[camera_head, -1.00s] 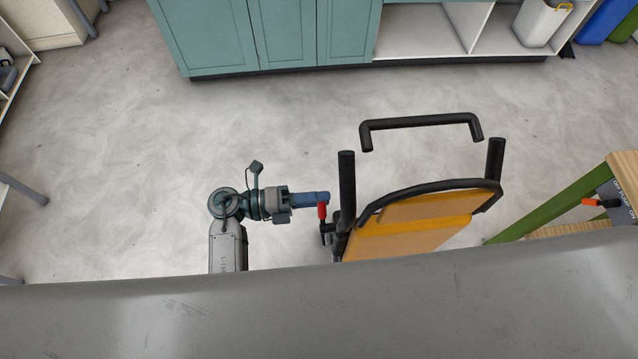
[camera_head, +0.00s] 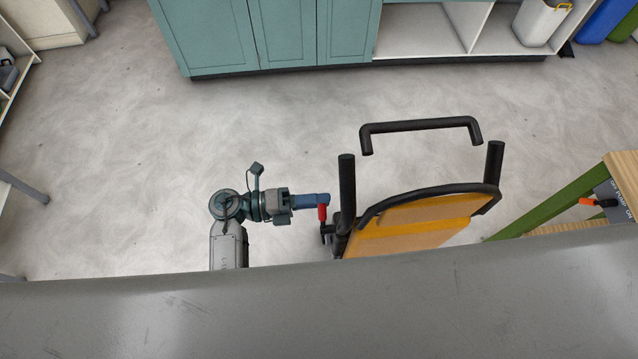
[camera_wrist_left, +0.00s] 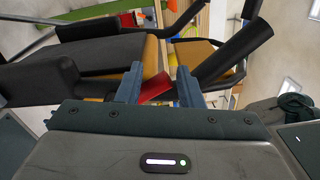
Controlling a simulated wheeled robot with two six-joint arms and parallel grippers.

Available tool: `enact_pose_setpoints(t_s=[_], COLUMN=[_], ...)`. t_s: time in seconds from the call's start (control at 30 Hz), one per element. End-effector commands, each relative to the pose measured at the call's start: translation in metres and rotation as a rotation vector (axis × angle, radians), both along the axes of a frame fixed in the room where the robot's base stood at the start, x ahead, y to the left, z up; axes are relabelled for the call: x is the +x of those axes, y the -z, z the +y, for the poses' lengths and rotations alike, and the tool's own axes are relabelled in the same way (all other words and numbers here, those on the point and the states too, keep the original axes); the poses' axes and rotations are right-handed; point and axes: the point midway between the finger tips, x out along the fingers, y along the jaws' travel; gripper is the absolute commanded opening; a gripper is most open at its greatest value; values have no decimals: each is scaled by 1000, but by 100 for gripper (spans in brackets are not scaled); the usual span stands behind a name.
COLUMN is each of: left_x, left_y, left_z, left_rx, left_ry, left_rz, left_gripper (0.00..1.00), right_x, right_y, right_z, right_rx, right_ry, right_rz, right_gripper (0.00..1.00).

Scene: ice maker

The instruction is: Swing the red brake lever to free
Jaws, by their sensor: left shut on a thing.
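The red brake lever (camera_head: 322,213) is a short red grip on a black bracket at the left side of the cart (camera_head: 415,240), which has a yellow deck and black tube frame. My left gripper (camera_head: 322,200) reaches it from the left, its blue fingers at the top of the red grip. In the left wrist view the red lever (camera_wrist_left: 154,88) lies between the two blue fingers of the left gripper (camera_wrist_left: 160,84), which are shut on it. The lever's lower end meets the black bracket. My right gripper is not in view.
A black handle bar (camera_head: 420,124) rises behind the cart, with black posts (camera_head: 347,190) on both sides. A green-legged wooden bench (camera_head: 560,200) with an orange-red lever (camera_head: 598,202) stands at right. Teal cabinets (camera_head: 285,35) line the back.

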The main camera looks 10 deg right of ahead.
Motion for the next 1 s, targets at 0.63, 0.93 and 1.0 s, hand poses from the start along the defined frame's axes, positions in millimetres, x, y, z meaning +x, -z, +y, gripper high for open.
enact_pose_setpoints(t_s=[0.63, 0.93, 1.0], left_x=[-1, -1, -1], left_y=[1, 2, 2], left_z=[17, 47, 54], left_rx=[4, 5, 5], left_ry=[3, 2, 2], left_rz=[3, 3, 2], left_gripper=[40, 40, 40], right_x=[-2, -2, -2], right_y=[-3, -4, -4], right_z=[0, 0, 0], right_rx=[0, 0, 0], right_ry=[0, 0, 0], right_rz=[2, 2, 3], right_gripper=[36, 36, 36])
